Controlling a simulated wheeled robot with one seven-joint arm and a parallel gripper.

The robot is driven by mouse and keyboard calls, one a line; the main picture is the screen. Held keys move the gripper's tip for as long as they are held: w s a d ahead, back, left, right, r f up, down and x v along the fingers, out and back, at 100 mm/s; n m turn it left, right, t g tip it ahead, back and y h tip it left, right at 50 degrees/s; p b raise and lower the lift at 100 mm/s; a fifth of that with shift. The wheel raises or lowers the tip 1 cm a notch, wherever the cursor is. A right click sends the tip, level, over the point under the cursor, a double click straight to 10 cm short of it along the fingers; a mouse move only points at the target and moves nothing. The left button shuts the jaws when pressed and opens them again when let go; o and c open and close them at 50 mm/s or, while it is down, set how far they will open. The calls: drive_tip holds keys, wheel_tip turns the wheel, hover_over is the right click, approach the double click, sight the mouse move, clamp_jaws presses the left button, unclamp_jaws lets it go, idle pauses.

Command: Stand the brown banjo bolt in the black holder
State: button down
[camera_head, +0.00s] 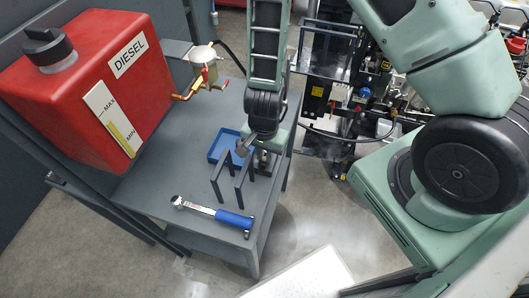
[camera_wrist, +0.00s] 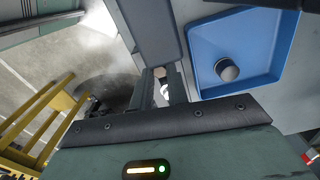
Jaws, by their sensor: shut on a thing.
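My gripper (camera_head: 263,158) is over the grey bench, beside the blue tray (camera_head: 217,147). In the wrist view its two dark fingers (camera_wrist: 162,88) are closed on a small piece with a brownish round end, the brown banjo bolt (camera_wrist: 159,72). Most of the bolt is hidden between the fingers. A grey cylindrical piece (camera_wrist: 227,69) stands in the blue tray, to the right of the fingers in the wrist view. A dark angular frame (camera_head: 218,183) stands on the bench in front of the tray. I cannot tell whether it is the black holder; no other holder shows clearly.
A torque wrench with a blue handle (camera_head: 233,219) lies near the bench's front edge. A red diesel tank (camera_head: 90,85) fills the bench's left side, with a brass-fitted filter (camera_head: 204,70) behind. Engine machinery (camera_head: 345,95) stands to the right, across a floor gap.

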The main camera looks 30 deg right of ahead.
sight(264, 158)
drive_tip(key=shift+f, duration=0.25)
drive_tip(key=c, duration=1.4)
unclamp_jaws()
drive_tip(key=shift+o, duration=0.2)
drive_tip(key=shift+r, duration=0.15)
wheel_tip(264, 158, up, 12)
drive_tip(key=p, duration=0.4)
drive_tip(key=s+a+r+n+y, duration=0.1)
drive_tip(key=s+a+r+n, duration=0.25)
drive_tip(key=r, duration=0.25)
drive_tip(key=s+a+r+n+y, duration=0.2)
drive_tip(key=a+r+n, duration=0.2)
drive_tip(key=a+r, duration=0.15)
drive_tip(key=s+d+r+n+h, duration=0.2)
drive_tip(key=s+r+n, duration=0.6)
drive_tip(key=r+n, duration=0.1)
drive_tip(key=shift+s+d+r+n, duration=0.25)
drive_tip(key=shift+d+r+n, duration=0.05)
drive_tip(key=shift+n, duration=0.45)
